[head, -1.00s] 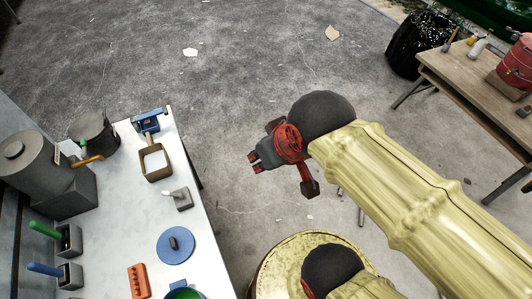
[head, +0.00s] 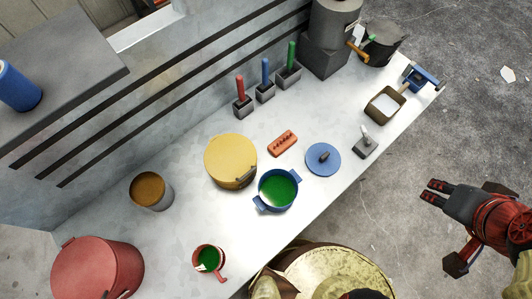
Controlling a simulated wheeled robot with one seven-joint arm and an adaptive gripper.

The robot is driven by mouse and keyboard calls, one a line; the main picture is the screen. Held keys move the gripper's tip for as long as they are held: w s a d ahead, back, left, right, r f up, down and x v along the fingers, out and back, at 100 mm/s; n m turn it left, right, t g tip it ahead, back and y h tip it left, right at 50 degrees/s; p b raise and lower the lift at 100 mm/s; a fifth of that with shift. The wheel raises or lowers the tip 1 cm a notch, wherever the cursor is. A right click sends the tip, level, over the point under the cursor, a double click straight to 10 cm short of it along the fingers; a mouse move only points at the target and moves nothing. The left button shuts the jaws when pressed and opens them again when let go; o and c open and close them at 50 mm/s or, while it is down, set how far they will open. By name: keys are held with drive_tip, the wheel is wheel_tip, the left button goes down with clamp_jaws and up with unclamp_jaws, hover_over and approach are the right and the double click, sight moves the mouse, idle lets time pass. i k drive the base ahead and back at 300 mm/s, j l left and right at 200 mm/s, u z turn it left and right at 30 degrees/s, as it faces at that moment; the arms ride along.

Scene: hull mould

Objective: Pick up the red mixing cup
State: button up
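The red mixing cup (head: 209,260) stands upright on the white worktable (head: 180,222), near its front edge at the lower middle of the head view. It holds green liquid, a pale piece shows inside, and its red handle points down and right. My gripper (head: 432,192) is at the right, out over the floor beyond the table's edge and well away from the cup. Its two dark fingers with red marks point left and look a little apart, with nothing between them.
A blue pot (head: 277,189) of green liquid, a blue lid (head: 323,159), a yellow pot (head: 231,161), a tan-topped can (head: 151,190) and a big red pot (head: 97,268) stand on the table. A yellow drum top (head: 335,268) is close to the front edge.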

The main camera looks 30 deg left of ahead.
sight(207, 258)
drive_tip(key=u, duration=3.4)
